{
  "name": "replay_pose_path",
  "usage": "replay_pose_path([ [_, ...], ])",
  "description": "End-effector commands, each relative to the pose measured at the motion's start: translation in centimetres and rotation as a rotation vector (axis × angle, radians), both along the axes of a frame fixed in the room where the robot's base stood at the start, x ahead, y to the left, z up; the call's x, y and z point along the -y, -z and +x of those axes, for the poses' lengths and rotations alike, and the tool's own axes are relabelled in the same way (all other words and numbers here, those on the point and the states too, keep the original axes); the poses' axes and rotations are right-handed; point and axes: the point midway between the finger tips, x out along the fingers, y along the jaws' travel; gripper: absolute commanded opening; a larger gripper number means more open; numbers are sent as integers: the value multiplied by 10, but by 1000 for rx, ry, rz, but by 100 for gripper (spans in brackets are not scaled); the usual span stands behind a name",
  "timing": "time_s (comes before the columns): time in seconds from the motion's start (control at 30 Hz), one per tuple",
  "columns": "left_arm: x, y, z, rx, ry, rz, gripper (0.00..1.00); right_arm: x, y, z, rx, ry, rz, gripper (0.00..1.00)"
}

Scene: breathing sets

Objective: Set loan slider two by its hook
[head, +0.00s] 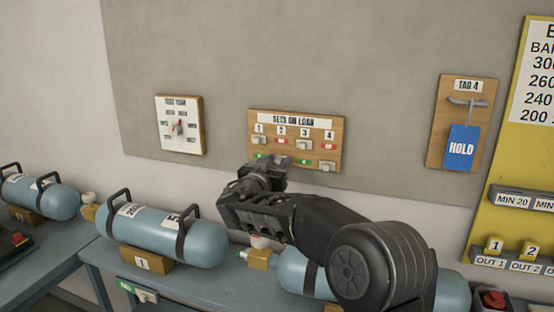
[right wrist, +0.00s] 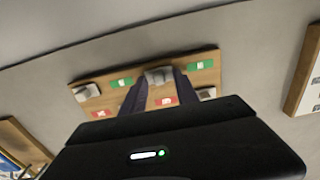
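The sets-on-loan board (head: 296,120) is a wooden plate on the wall with numbered slider tracks. Slider two (right wrist: 160,75) is a pale block at the lower, green end of its track; its red mark shows above it in the head view. My right gripper (head: 278,160) is in front of it and hides it in the head view. In the right wrist view the two dark fingers (right wrist: 160,82) are apart, one on each side of slider two. I cannot tell whether they touch it. Sliders one (head: 259,140) and three (head: 305,146) are up; slider four (head: 327,166) is down. My left gripper is out of view.
A dial board (head: 193,145) hangs to the left and a Tag 4 board (head: 437,125) with a blue HOLD tag (head: 461,147) to the right. The wall around the board is bare.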

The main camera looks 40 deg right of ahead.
Motion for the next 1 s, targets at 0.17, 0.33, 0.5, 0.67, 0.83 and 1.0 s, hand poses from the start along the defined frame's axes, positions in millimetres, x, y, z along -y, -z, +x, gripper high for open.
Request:
replay_pose_path([
  [0.17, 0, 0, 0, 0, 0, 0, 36, 0, 1, 0, -1, 0, -1, 36],
  [0.33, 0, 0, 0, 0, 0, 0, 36, 0, 1, 0, -1, 0, -1, 25],
  [0.5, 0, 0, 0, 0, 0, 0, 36, 0, 0, 0, -1, 0, -1, 11],
  [0.67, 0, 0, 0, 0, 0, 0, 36, 0, 0, 0, -1, 0, -1, 0],
  [0.83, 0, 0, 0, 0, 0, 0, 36, 0, 0, 0, -1, 0, -1, 0],
  [1.0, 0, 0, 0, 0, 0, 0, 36, 0, 0, 0, -1, 0, -1, 0],
])
